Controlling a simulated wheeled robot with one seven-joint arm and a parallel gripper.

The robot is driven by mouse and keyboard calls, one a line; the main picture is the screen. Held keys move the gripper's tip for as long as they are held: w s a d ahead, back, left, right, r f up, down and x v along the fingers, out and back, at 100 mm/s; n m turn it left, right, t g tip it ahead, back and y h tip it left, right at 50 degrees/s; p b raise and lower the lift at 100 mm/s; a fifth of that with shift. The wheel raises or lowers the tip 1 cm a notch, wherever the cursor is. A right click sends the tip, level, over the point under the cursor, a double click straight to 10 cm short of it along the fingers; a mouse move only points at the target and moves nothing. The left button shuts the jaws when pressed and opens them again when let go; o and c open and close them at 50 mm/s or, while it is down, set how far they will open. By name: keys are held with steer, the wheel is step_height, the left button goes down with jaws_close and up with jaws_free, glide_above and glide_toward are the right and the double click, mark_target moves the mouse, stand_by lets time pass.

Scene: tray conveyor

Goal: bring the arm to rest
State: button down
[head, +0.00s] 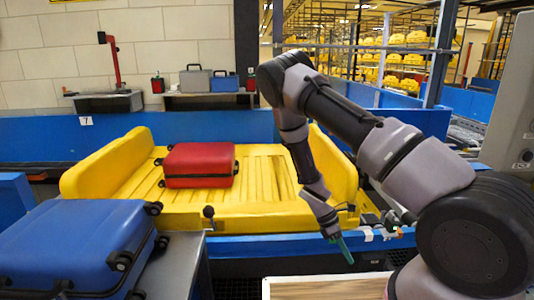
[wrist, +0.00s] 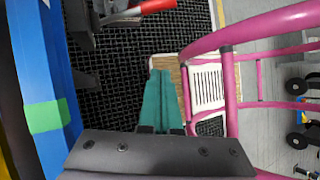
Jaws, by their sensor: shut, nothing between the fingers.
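My gripper (head: 346,252) hangs from the bent arm, pointing down, in front of the conveyor's blue edge in the head view. Its green fingers are together and empty. In the wrist view the gripper (wrist: 161,78) points down over a black mesh floor, its fingers closed side by side. No object is held.
A red suitcase (head: 199,165) lies on the yellow tray (head: 262,205). A blue suitcase (head: 75,245) lies on a grey surface at the front left. A wood-topped surface (head: 325,289) is below my gripper. A pink tubular frame (wrist: 229,80) stands at right in the wrist view.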

steer(key=w+a+r+m+t+y, duration=0.25)
steer(key=r+m, duration=0.25)
steer(key=r, duration=0.9)
steer(key=w+a+r+m+t+y, duration=0.25)
steer(key=r+m+y, duration=0.2)
steer(key=r, duration=1.05)
steer(key=s+d+r+m+t, duration=0.1)
steer(key=s+r+m+t, duration=0.2)
steer(key=r, duration=0.8)
steer(key=s+d+r+m+t, duration=0.1)
steer(key=s+r+m+t, duration=0.2)
steer(key=s+r+m, duration=0.5)
steer(key=shift+s+d+r+t+y, duration=0.2)
steer(key=shift+s+r+t+y, duration=0.1)
steer(key=shift+s+r, duration=2)
